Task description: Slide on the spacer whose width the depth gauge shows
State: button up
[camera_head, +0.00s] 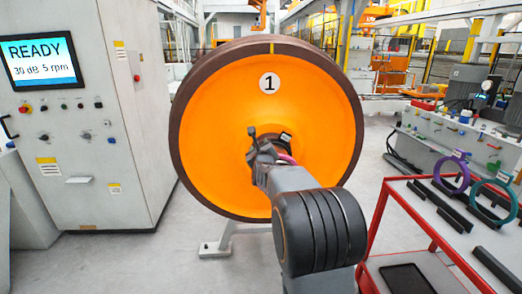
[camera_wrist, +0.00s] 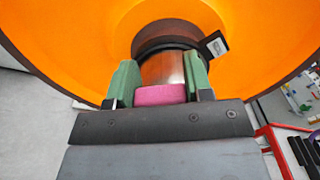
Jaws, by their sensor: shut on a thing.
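My gripper (camera_wrist: 160,88) is shut on a pink spacer (camera_wrist: 160,95), with one green finger on each side of it. In the head view the pink spacer (camera_head: 287,158) shows as a small arc beside my wrist, mostly hidden. The bare metal axle (camera_wrist: 162,68) lies just beyond the spacer and runs into the dark hub of the orange wheel (camera_head: 225,130), marked 1. I cannot tell whether the spacer is around the axle end or just in front of it. A small dark box with a pale face (camera_wrist: 217,44), perhaps the depth gauge, sits at the hub; its reading is illegible.
A red-framed cart (camera_head: 415,215) at the right holds a purple ring (camera_head: 451,174) and a teal ring (camera_head: 492,196) upright in dark holders. A grey cabinet (camera_head: 125,120) with a READY screen (camera_head: 41,62) stands left. A workbench (camera_head: 465,140) is behind the cart.

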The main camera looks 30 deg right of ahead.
jog(key=shift+x, duration=3.45)
jog(key=shift+w+d, duration=0.1)
jog(key=shift+w, duration=0.1)
jog(key=shift+w+d+r, duration=0.1)
jog(key=shift+w+d, duration=0.05)
jog(key=shift+w, duration=0.15)
jog(key=shift+p+x, duration=0.8)
jog(key=shift+x, duration=1.45)
jog(key=o, duration=1)
jog(key=shift+o, duration=0.2)
jog(key=shift+s, duration=0.15)
jog(key=b+v, duration=0.4)
jog(key=v, duration=0.9)
jog(key=shift+s+a, duration=0.2)
jog(key=shift+s, duration=0.1)
